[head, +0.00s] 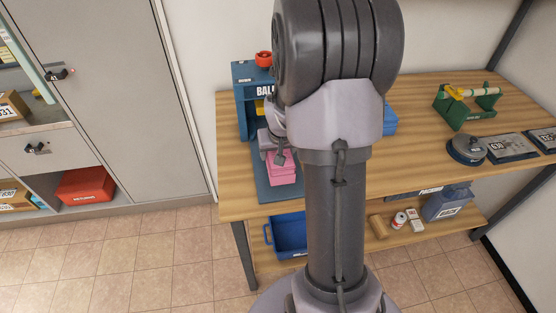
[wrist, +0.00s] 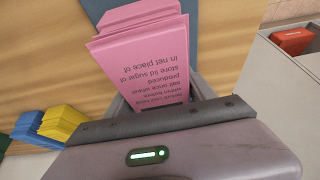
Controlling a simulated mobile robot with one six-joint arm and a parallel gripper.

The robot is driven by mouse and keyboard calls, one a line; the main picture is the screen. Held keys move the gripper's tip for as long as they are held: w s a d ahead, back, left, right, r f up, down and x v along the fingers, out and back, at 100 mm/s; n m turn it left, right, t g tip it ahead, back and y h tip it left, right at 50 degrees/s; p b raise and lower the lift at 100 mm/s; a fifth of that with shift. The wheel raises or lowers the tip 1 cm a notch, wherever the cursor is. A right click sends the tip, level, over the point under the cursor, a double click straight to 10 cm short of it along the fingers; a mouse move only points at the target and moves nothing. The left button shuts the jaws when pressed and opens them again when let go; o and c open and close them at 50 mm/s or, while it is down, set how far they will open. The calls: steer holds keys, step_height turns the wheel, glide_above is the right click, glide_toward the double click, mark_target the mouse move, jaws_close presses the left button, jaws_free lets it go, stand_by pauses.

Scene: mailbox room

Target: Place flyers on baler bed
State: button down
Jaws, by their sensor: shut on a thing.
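A stack of pink flyers (head: 283,170) is held in my gripper (head: 277,156), over the dark blue baler bed (head: 270,193) at the left end of the wooden table. In the wrist view the printed flyers (wrist: 140,55) extend out from between the jaws of my gripper (wrist: 160,98), which is shut on them. Part of the bed (wrist: 206,35) shows beside and beyond the flyers. I cannot tell whether they touch the bed. The blue baler (head: 243,88) stands behind, partly hidden by my arm.
Blue (wrist: 27,127) and yellow (wrist: 62,122) stacks lie on the table in the wrist view. A green holder (head: 466,105) and grey devices (head: 500,149) stand farther right. A blue bin (head: 289,236) is on the lower shelf. Grey lockers (head: 125,80) stand at left.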

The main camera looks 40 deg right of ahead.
step_height(320, 180, down, 4)
steer(key=shift+r+b, duration=0.1)
steer(key=shift+b, duration=0.8)
steer(key=shift+r, duration=0.15)
steer(key=c, duration=0.8)
jaws_free()
steer(key=shift+f, duration=0.25)
steer(key=o, duration=0.5)
steer(key=shift+r, duration=0.1)
steer(key=shift+r, duration=0.1)
